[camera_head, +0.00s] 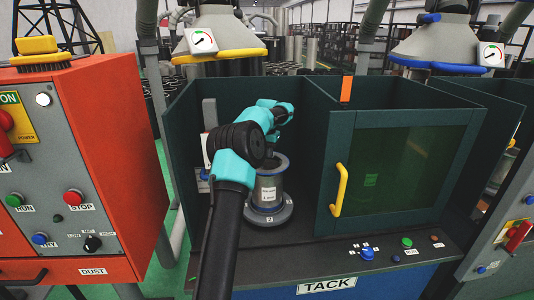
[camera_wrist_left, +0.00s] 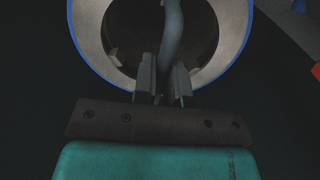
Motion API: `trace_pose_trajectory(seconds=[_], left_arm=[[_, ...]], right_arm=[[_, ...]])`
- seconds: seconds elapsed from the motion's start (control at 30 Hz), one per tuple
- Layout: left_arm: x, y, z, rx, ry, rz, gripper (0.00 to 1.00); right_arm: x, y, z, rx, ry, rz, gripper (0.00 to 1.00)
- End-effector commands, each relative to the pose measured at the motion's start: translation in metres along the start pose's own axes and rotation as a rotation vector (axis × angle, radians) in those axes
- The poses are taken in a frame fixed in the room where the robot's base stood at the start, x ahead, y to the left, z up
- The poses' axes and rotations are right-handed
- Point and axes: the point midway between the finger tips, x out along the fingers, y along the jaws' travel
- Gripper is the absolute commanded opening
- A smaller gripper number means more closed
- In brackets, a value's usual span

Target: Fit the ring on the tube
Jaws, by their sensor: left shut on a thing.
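The grey tube (camera_head: 268,188) stands upright on a round flanged base (camera_head: 285,214) in the open left bay, with a white label on its side. My left arm reaches over it, and my left gripper (camera_head: 287,118) is just above its top, partly hidden by the wrist. In the left wrist view the fingers (camera_wrist_left: 166,85) are closed on a thin curved grey piece (camera_wrist_left: 172,35), which looks like the ring seen nearly edge-on. Behind it is a blue-edged grey flange (camera_wrist_left: 232,35) around a dark opening. Whether ring and tube touch cannot be told. My right gripper is out of view.
Dark green walls enclose the bay. A cabinet door (camera_head: 385,180) with a yellow handle (camera_head: 340,190) stands close on the right. An orange control box (camera_head: 110,170) is at the left. Buttons line the front ledge. Suction hoods (camera_head: 220,40) hang above.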

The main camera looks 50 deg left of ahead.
Motion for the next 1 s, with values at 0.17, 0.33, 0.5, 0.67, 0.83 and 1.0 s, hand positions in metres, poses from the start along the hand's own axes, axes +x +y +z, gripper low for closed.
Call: trace_pose_trajectory(seconds=[0.17, 0.33, 0.5, 0.67, 0.83, 1.0], left_arm=[[0.0002, -0.0003, -0.0001, 0.0, 0.002, -0.001, 0.0], [0.002, -0.0003, -0.0001, 0.0, 0.002, -0.001, 0.0], [0.0037, -0.0004, -0.0001, 0.0, 0.002, -0.001, 0.0], [0.0045, -0.0004, -0.0001, 0.0, 0.002, -0.001, 0.0], [0.0045, -0.0003, -0.0001, 0.0, 0.002, -0.001, 0.0], [0.0045, -0.0003, -0.0001, 0.0, 0.002, -0.001, 0.0]], right_arm=[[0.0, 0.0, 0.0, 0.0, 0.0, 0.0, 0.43], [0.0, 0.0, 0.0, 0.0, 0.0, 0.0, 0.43], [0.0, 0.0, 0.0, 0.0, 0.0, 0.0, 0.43], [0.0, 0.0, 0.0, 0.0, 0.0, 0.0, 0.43], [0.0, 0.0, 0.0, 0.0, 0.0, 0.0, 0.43], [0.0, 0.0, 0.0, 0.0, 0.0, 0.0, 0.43]])
